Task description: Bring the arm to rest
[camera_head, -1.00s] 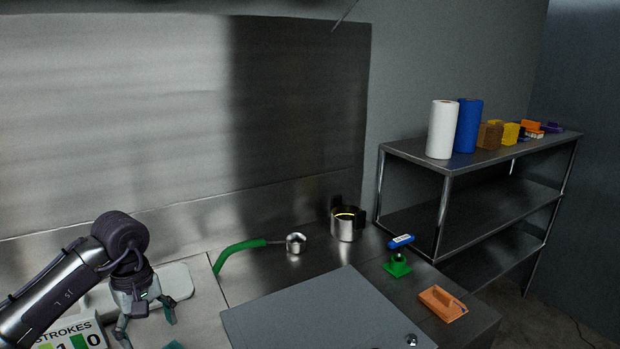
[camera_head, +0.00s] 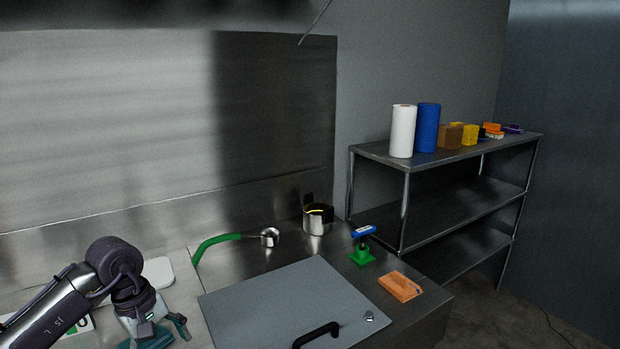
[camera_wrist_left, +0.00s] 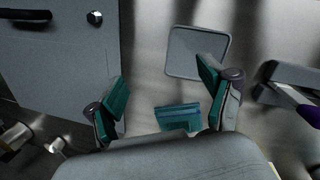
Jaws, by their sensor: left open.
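My left gripper (camera_head: 160,337) is at the lower left of the head view, over the front of the steel counter. Its teal-padded fingers also show in the left wrist view (camera_wrist_left: 165,88), spread apart with nothing between them. A teal block (camera_wrist_left: 178,116) lies on the counter below, near the fingers in that view. My right gripper is not in view.
A grey lid (camera_head: 270,300) with a black handle (camera_head: 316,334) lies right of the gripper. Behind it are a green-handled ladle (camera_head: 218,240) and a steel pot (camera_head: 318,219). A green stand (camera_head: 362,256) and an orange block (camera_head: 400,286) sit right. A shelf (camera_head: 372,150) stands beyond.

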